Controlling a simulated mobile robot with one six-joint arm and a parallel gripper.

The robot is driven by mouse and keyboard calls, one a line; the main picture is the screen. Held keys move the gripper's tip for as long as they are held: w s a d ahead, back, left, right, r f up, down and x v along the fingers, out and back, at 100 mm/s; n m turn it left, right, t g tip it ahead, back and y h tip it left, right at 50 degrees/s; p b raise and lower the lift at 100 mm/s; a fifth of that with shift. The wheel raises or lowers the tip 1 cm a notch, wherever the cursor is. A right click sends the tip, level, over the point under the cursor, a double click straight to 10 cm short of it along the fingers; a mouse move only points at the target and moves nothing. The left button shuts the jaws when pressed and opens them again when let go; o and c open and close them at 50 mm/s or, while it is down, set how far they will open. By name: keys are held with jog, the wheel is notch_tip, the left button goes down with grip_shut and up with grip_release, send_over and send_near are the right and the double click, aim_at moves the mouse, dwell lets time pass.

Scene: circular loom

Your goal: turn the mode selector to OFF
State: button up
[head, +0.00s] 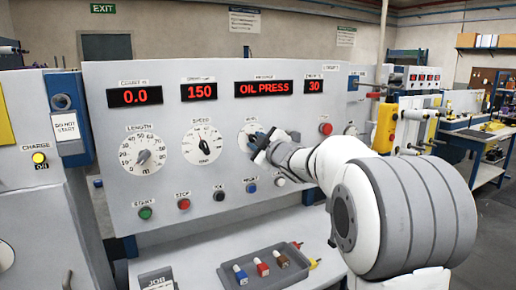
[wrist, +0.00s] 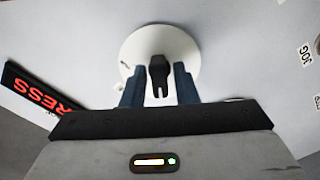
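The mode selector is a black knob (wrist: 158,72) on a white round dial (wrist: 160,42) in the wrist view. In the head view the white dial (head: 247,134) is the third on the panel, mostly hidden behind my gripper (head: 262,147). In the wrist view my gripper (wrist: 158,88) has its two dark blue fingers on either side of the knob, with a gap showing on each side. It is open and holds nothing. The dial's lettering is hidden or too small to read, so the setting cannot be told.
LENGTH (head: 142,150) and SPEED (head: 202,144) dials sit left of the selector. Push buttons line the panel below, including green START (head: 145,213) and red STOP (head: 184,204). A display (head: 263,88) reads OIL PRESS. A grey tray (head: 262,274) with coloured pieces lies on the shelf.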

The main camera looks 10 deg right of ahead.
jog(key=shift+o, duration=0.9)
jog(key=v, duration=0.7)
